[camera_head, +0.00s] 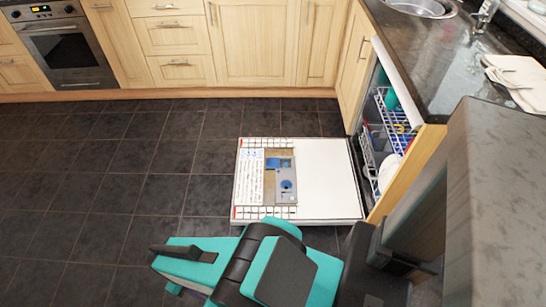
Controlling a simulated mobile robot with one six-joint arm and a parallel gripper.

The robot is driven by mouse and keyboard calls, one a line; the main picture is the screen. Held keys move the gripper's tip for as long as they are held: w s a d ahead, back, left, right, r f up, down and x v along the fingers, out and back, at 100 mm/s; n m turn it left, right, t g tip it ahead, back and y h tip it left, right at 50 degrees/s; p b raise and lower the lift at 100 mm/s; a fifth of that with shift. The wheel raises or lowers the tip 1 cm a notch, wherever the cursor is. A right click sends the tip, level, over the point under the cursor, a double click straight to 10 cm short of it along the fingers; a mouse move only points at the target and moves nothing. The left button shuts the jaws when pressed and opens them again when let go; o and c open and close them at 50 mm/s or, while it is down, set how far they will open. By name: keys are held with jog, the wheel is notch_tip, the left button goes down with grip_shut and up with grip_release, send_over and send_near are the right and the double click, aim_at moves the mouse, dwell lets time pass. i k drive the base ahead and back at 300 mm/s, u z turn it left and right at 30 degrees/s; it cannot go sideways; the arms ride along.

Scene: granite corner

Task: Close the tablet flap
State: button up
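The dishwasher door (325,180) lies folded down flat, its white inner face up. A grey and brown dispenser panel (284,197) with blue parts is set in its left half. The tablet flap is too small to tell apart from the panel's other blue parts, and I cannot tell its angle. My teal and black arm crosses the bottom of the view, in front of the door's near edge. What seems to be my gripper (185,265) is at its left end, over the floor and apart from the panel. Its fingertips are not clear, so its opening cannot be told.
The dishwasher opening holds white racks (379,130) with dishes at the right. A dark granite counter (430,55) with a sink (420,7) runs above it. Wooden cabinets (255,40) and an oven (67,55) line the back. The dark tiled floor (110,165) at left is clear.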

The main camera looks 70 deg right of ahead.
aim_at(271, 163)
jog(key=z, duration=0.4)
jog(key=i, duration=1.2)
jog(key=z, duration=0.15)
